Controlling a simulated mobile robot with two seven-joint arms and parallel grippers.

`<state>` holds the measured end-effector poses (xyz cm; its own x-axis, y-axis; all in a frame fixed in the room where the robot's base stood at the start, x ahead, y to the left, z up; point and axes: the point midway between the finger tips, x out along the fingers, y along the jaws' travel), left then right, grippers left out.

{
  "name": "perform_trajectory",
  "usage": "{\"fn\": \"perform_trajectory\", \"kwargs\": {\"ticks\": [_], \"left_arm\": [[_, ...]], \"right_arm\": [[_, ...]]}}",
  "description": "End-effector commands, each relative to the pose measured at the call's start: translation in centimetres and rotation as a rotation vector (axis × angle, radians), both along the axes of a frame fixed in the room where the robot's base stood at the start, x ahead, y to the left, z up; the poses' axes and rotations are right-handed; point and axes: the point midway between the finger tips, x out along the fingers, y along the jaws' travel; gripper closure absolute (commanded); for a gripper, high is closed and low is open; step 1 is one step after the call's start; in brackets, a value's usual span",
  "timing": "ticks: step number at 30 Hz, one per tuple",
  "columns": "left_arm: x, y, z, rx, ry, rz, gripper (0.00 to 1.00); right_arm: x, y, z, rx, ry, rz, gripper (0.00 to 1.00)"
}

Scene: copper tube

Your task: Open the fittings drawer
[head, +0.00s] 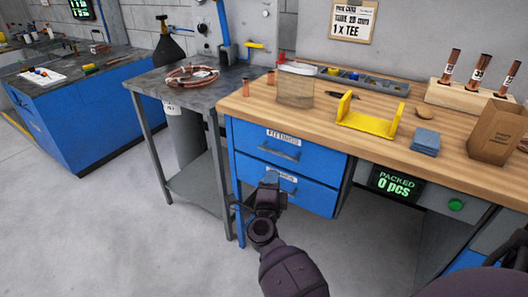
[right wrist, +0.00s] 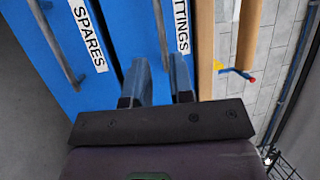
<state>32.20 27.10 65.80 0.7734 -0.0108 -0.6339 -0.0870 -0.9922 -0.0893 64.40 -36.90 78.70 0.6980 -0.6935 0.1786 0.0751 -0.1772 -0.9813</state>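The blue fittings drawer (head: 256,138) is the upper of two drawers under the wooden bench. It looks shut, and its label also shows in the right wrist view (right wrist: 182,25). Its grey bar handle (head: 279,151) runs below the label. In the right wrist view the handle (right wrist: 161,32) lines up with the gap between my fingers. My right gripper (head: 270,177) is open and empty, facing the drawer fronts just below that handle; it also shows in the right wrist view (right wrist: 161,75). Contact with the handle is not visible. My left gripper is not in view.
The spares drawer (head: 312,197) lies directly below, with its own handle (right wrist: 61,45) near my gripper. A grey side table (head: 190,92) stands left of the bench. The bench top (head: 245,108) holds a yellow holder (head: 368,124) and other items. The floor in front is clear.

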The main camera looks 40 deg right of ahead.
Motion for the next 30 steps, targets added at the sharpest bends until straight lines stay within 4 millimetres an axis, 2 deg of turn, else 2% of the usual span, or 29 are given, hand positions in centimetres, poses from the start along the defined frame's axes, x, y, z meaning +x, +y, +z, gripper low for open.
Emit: {"fn": "perform_trajectory", "kwargs": {"ticks": [8, 18, 24, 30], "left_arm": [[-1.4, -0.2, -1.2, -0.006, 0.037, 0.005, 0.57], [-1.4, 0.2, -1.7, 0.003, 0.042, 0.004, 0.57], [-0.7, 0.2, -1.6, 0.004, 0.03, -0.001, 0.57], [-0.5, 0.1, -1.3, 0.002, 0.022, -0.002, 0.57]], "right_arm": [[2.4, -2.3, 0.6, -0.004, -0.002, 0.001, 0.78], [6.2, -6.0, 1.5, -0.003, 0.001, 0.003, 0.78], [7.3, -7.0, 1.8, -0.002, -0.001, 0.003, 0.78], [7.5, -7.3, 2.0, -0.002, 0.0, 0.003, 0.78]]}}
